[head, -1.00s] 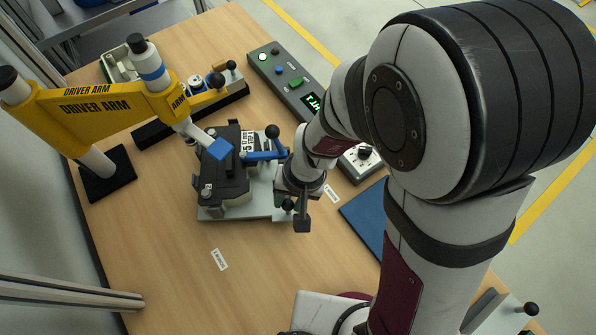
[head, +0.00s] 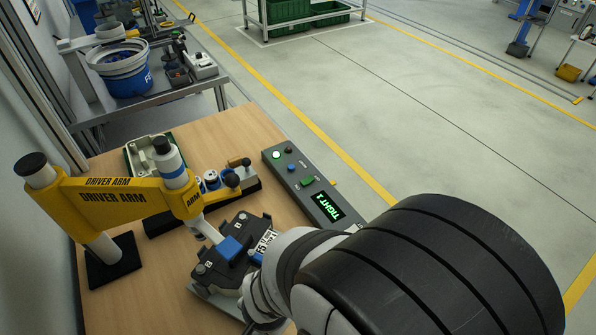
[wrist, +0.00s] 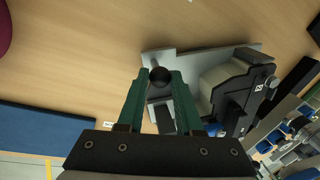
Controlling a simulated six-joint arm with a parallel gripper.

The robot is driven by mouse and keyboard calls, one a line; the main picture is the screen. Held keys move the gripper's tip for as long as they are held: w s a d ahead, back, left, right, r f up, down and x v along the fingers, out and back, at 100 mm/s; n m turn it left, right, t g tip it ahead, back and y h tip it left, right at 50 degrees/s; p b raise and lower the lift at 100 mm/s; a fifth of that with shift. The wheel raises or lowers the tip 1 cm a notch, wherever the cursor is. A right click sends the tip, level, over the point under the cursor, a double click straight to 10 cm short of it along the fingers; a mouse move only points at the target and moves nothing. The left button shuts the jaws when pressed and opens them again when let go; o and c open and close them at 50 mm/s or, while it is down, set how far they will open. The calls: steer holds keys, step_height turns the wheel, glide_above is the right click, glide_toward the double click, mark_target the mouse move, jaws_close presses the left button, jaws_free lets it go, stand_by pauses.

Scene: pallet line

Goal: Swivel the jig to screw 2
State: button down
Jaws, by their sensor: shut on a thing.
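The jig (head: 238,228) is a dark block with letter labels on a light base, partly hidden by my arm in the head view. It also shows at the right in the wrist view (wrist: 238,100), on a grey base plate (wrist: 207,57). My gripper (wrist: 158,84) has its two green fingers on either side of a black ball knob (wrist: 159,74) and is shut on it, beside the jig. The head view hides my gripper. The yellow driver arm (head: 110,190) reaches over the jig, its tip close to a blue block (head: 230,248) on it. I cannot tell which screw is under it.
A control box (head: 305,185) right of the jig shows green "TIGHT 1". A rack with small parts (head: 205,190) and a tray (head: 145,155) stand behind the driver arm. A blue mat (wrist: 45,130) lies left in the wrist view. Bare wood table (wrist: 75,60) is clear there.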

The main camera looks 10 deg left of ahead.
steer(key=shift+s+a+m, duration=0.2)
steer(key=shift+a+m, duration=0.35)
steer(key=shift+a, duration=0.15)
steer(key=shift+s+a+m, duration=0.25)
steer(key=shift+a+m, duration=0.35)
steer(key=shift+a, duration=0.05)
steer(key=shift+s+a+m, duration=0.2)
steer(key=shift+a+m, duration=0.35)
steer(key=shift+a, duration=0.15)
steer(key=shift+a+m+t+h, duration=0.4)
steer(key=shift+a+m, duration=1.1)
steer(key=shift+a, duration=0.45)
steer(key=c, duration=0.6)
jaws_free()
steer(key=shift+r, duration=0.15)
steer(key=s+r, duration=0.1)
steer(key=r, duration=0.4)
steer(key=d+r, duration=0.1)
steer(key=r, duration=0.4)
steer(key=s+r, duration=0.1)
steer(key=r, duration=0.4)
steer(key=shift+s+d+r, duration=0.1)
steer(key=shift+s+d, duration=0.2)
steer(key=shift+d, duration=0.1)
steer(key=shift+d, duration=0.1)
